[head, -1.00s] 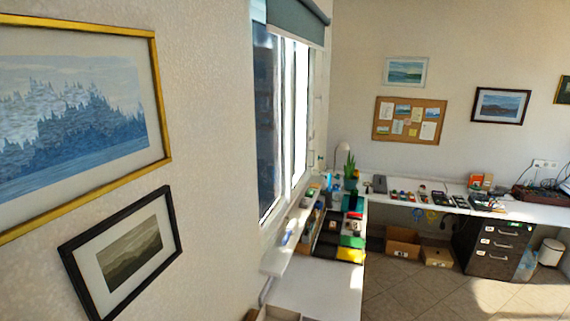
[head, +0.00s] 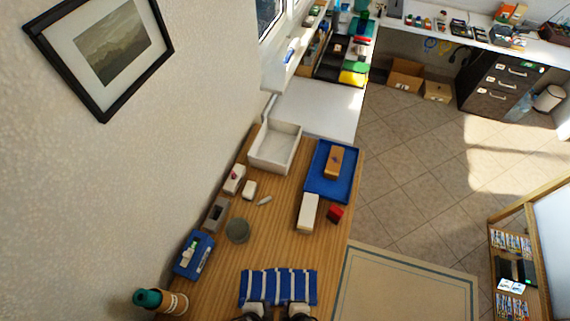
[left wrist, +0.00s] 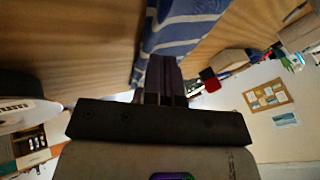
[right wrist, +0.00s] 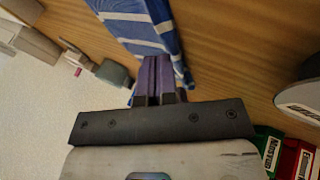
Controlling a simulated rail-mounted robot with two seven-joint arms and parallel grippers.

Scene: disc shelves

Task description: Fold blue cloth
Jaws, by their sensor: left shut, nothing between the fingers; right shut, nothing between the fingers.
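The blue cloth (head: 279,285) with white stripes lies on the wooden table near the bottom of the head view. Its striped surface also fills the top middle of the left wrist view (left wrist: 182,35) and the upper left of the right wrist view (right wrist: 138,22). My left gripper (head: 255,306) and right gripper (head: 297,308) show side by side at the cloth's near edge. Their shut, empty fingers appear in the left wrist view (left wrist: 163,62) and right wrist view (right wrist: 155,62), with tips close to the cloth. I cannot tell whether they touch it.
A blue tray (head: 315,187) holds an orange-brown block. A white bin (head: 262,160), a white box (head: 308,213), a red block (head: 335,214) and a grey round container (head: 238,231) stand beyond the cloth.

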